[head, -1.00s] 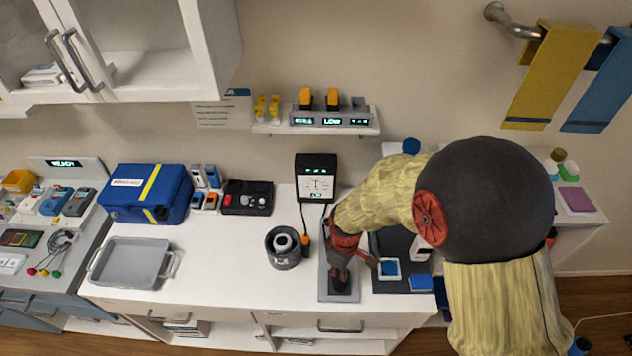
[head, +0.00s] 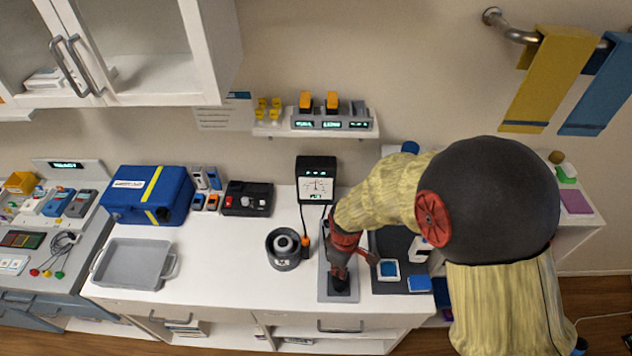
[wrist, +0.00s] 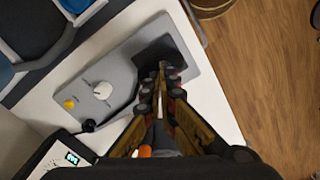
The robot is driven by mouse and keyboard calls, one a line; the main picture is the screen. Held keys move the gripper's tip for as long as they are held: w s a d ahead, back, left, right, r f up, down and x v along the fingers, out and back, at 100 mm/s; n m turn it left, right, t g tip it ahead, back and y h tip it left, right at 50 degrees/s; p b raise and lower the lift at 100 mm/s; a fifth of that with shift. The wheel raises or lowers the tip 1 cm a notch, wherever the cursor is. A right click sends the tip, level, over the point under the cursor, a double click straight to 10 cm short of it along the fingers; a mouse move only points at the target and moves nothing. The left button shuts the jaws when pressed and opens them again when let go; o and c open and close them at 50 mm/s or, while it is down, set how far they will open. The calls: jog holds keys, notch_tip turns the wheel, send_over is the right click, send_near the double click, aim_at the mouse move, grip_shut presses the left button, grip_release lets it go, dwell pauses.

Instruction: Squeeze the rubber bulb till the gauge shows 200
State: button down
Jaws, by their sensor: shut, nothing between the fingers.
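The gauge (head: 316,187) stands at the back of the counter, a black box with a white dial, a needle near the middle and a small green readout too small to read. It shows partly in the wrist view (wrist: 72,160). My gripper (head: 341,277) points down over a grey panel (head: 324,290). In the wrist view my gripper (wrist: 165,68) is shut, its fingertips close together over a dark square patch (wrist: 160,50) on that panel. I cannot make out a rubber bulb for certain; the fingers hide part of the patch.
The grey panel carries a white knob (wrist: 103,90), a yellow button (wrist: 69,104) and a black knob (wrist: 88,126). A round dark pot (head: 283,255) with an orange-tipped cable beside it stands left. A dark mat (head: 388,246) lies right. A grey tray (head: 120,265) is farther left.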

jog(key=shift+f, duration=0.15)
jog(key=shift+r, duration=0.2)
dwell(0.9)
jog(key=shift+f, duration=0.1)
dwell(0.5)
dwell(1.1)
dwell(0.5)
jog(key=shift+f+b, duration=0.65)
jog(key=shift+f, duration=0.5)
jog(key=shift+r+p, duration=0.9)
jog(key=shift+r, duration=0.3)
dwell(0.4)
